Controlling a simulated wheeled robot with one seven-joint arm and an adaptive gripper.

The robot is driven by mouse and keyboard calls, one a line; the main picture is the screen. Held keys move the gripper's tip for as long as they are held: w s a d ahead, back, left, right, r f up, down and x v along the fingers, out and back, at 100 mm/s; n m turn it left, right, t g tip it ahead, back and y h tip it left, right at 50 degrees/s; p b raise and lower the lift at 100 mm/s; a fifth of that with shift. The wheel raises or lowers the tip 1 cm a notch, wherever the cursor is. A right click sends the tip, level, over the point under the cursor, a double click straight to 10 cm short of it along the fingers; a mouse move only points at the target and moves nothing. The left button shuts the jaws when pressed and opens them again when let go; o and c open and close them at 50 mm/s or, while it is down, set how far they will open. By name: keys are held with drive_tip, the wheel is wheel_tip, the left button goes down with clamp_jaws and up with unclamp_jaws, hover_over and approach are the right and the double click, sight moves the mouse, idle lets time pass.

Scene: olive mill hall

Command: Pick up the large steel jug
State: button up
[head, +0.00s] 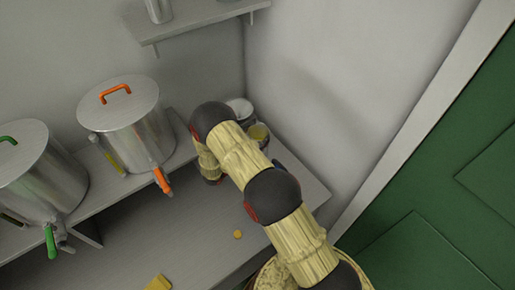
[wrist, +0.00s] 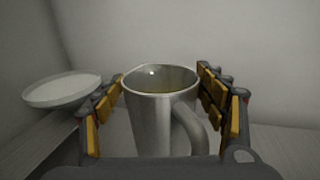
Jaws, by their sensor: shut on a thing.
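The large steel jug (wrist: 150,125) stands upright between the fingers in the wrist view, its handle toward the camera and to the right. Its inside looks yellowish near the rim. My gripper (wrist: 161,76) is shut on the jug, with yellow-padded fingers on its left and right sides. In the head view, part of the jug (head: 259,133) shows behind my arm, which hides most of my gripper. I cannot tell whether the jug's base touches the bench.
A pale shallow bowl (wrist: 62,90) is close on the left, on a ledge. Two steel drums, one with an orange handle (head: 125,115) and one with a green handle (head: 40,170), stand left on a raised shelf. A wall is close behind and right.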

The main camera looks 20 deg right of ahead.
drive_tip(key=c, duration=0.6)
drive_tip(key=shift+c, duration=0.6)
drive_tip(key=shift+r, duration=0.2)
